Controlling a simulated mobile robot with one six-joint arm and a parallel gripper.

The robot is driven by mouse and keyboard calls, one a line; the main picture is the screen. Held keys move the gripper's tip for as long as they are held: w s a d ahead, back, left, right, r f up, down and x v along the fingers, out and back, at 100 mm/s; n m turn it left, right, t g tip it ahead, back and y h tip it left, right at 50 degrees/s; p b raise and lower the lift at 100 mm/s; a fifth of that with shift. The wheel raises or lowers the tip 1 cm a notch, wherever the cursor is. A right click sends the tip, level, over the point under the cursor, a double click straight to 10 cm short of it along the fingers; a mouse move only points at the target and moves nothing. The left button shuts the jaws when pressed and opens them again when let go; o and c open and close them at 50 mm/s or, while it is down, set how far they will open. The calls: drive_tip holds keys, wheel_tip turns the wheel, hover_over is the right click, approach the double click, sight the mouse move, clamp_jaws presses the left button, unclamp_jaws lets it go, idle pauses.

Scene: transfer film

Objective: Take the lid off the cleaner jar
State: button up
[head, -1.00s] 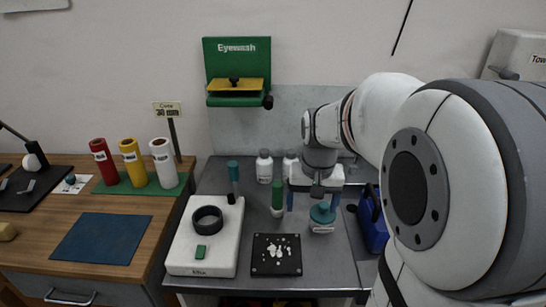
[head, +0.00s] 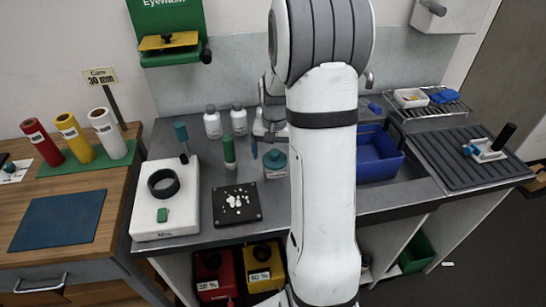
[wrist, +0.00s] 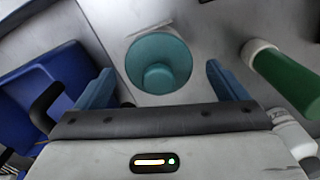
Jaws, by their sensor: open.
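The cleaner jar (head: 275,171) stands upright on the grey bench, with its teal lid (head: 274,157) on top. In the wrist view the round lid (wrist: 158,50) with its central knob (wrist: 159,77) is seen from above, between my fingers. My gripper (wrist: 160,78) is open and empty, its blue fingers apart on either side of the lid with gaps. In the head view one finger (head: 254,149) shows at the jar's upper left; the other is hidden behind my arm.
A green-topped tube (head: 229,152) stands close left of the jar, with white bottles (head: 213,122) behind. A black tray of white pieces (head: 237,205) lies in front. A blue bin (head: 372,155) is to the right.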

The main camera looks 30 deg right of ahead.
drive_tip(key=shift+f, duration=0.3)
drive_tip(key=shift+c, duration=0.3)
drive_tip(key=c, duration=1)
